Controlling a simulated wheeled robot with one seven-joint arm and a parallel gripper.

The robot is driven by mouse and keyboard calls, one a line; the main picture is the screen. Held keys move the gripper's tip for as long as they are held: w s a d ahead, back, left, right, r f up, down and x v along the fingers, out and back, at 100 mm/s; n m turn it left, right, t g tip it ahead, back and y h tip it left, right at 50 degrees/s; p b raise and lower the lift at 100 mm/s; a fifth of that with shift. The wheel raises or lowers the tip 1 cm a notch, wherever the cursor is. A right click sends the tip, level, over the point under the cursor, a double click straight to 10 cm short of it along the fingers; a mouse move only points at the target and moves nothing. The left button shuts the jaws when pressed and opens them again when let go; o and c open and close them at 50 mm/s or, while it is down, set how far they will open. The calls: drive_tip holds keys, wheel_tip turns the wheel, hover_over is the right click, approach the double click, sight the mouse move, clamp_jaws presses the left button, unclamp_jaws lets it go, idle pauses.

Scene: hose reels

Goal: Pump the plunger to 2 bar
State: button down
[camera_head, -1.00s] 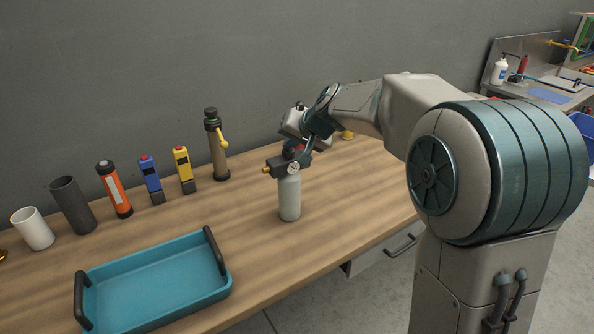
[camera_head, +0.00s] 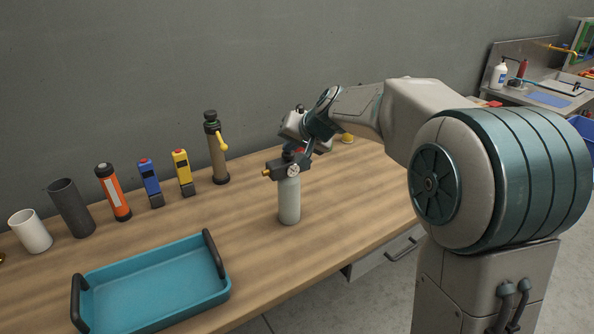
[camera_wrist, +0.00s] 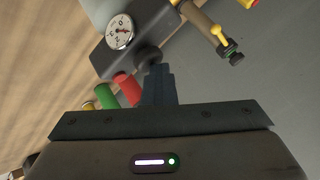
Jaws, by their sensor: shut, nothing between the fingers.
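The pump bottle (camera_head: 289,201) is pale grey and stands upright on the wooden bench in the head view. Its dark head (camera_head: 275,171) carries a brass nozzle on the left and a round white gauge (camera_head: 293,170). The gauge also shows in the wrist view (camera_wrist: 120,31) with a red needle; I cannot read its value with certainty. The dark round plunger knob (camera_wrist: 149,57) is just beyond my fingertips in the wrist view. My gripper (camera_wrist: 158,72) is shut and empty, its tips at or close to the knob. I cannot tell whether they touch.
A blue tray (camera_head: 228,290) with dark handles lies at the front left. A tan pump (camera_head: 217,156) with a yellow handle, yellow, blue and orange devices and two cups stand along the back. Red (camera_wrist: 127,89) and green (camera_wrist: 104,95) cylinders show beside my fingers. Bench right of the bottle is clear.

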sight(291, 154)
drive_tip(key=shift+r+p, duration=2.15)
drive_tip(key=shift+r, duration=0.05)
